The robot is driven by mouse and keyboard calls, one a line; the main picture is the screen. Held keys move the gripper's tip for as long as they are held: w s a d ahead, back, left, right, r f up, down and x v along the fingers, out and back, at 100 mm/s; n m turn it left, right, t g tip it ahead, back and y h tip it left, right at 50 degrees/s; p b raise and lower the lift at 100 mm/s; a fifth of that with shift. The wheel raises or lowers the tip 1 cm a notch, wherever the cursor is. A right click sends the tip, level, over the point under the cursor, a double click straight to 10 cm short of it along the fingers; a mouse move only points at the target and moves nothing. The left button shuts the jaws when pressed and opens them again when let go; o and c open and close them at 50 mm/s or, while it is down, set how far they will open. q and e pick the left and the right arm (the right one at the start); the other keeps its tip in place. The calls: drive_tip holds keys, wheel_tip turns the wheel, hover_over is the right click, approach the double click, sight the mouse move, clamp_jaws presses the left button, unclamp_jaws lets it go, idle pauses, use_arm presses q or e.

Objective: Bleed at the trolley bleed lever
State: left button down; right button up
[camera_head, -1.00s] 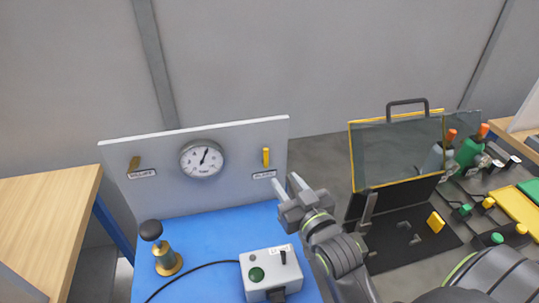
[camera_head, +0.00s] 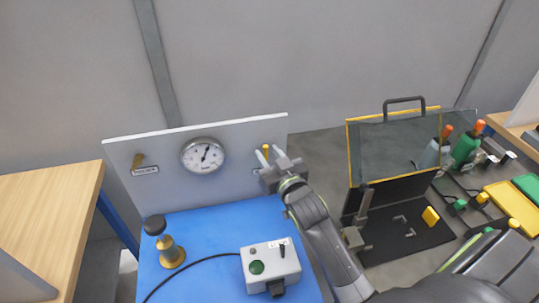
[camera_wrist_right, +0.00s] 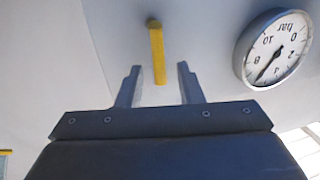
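The yellow bleed lever (camera_wrist_right: 157,50) hangs upright on the grey panel (camera_head: 225,128), right of the round pressure gauge (camera_head: 203,156). In the head view only the top of the lever (camera_head: 265,149) shows; my right gripper hides the rest and most of its label. My right gripper (camera_head: 272,154) is in front of the panel. In the right wrist view its two fingers (camera_wrist_right: 158,67) are apart, with the lower end of the lever between them in the picture; I see no contact. The gauge (camera_wrist_right: 274,50) also shows there. My left gripper is not in view.
A brass-coloured lever (camera_head: 138,160) sits on the panel's left side. A brass post with a black knob (camera_head: 167,247) and a grey control box (camera_head: 270,264) with a cable stand on the blue trolley top (camera_head: 210,225). A dark open case (camera_head: 405,240) lies to the right.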

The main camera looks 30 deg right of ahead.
clamp_jaws()
